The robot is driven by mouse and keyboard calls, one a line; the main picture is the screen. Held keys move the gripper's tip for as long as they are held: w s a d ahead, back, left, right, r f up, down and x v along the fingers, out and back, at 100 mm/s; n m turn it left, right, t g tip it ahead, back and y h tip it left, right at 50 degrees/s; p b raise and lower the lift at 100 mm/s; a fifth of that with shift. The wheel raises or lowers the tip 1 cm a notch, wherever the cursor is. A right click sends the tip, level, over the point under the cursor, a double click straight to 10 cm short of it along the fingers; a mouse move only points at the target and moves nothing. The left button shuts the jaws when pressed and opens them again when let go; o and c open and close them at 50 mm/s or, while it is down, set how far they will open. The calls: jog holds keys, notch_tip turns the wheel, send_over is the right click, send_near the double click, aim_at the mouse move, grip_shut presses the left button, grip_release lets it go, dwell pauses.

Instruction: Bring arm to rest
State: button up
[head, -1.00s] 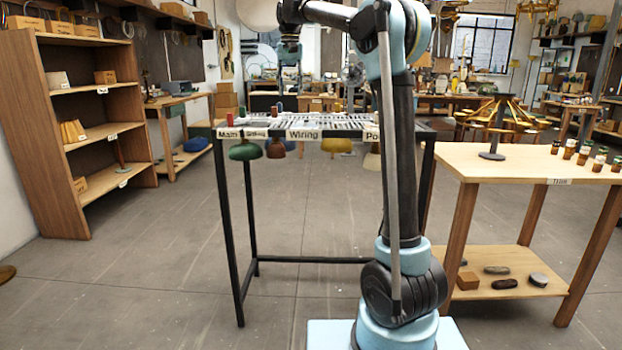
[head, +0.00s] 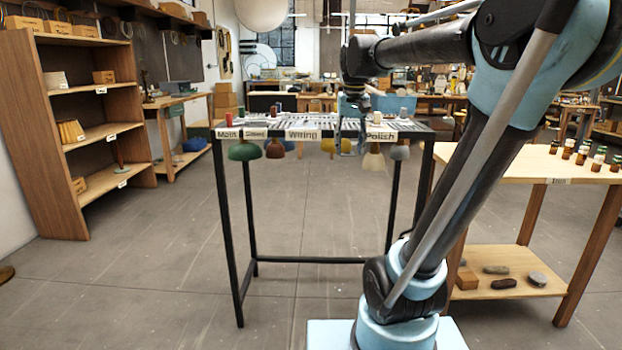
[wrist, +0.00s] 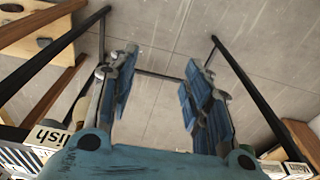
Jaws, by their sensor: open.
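My gripper (wrist: 160,90) is open and empty in the wrist view. Its blue finger pads stand well apart with bare floor between them. In the head view my gripper (head: 350,138) hangs pointing down by the front edge of the black-legged rack, left of the "Polish" label (head: 381,135). My arm leans to the right and bends back left at the elbow. I cannot tell whether the gripper touches the rack (head: 225,215).
Green (head: 244,151), red-brown (head: 275,149), cream (head: 373,158) and grey (head: 400,152) shades hang under the rack's front edge. A wooden table (head: 485,160) with small bottles stands right. A wooden shelf unit (head: 60,180) stands left. The floor left of the rack is clear.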

jog(key=s+d+f, duration=0.3)
jog(key=s+f, duration=0.7)
jog(key=f, duration=0.3)
jog(key=s+d+f, duration=0.4)
jog(key=s+f, duration=0.6)
jog(key=f, duration=0.2)
jog(key=shift+d+f+t, duration=0.2)
jog(key=shift+f+t, duration=0.15)
jog(key=shift+t, duration=0.05)
jog(key=shift+w+f, duration=0.2)
jog(key=shift+w, duration=0.2)
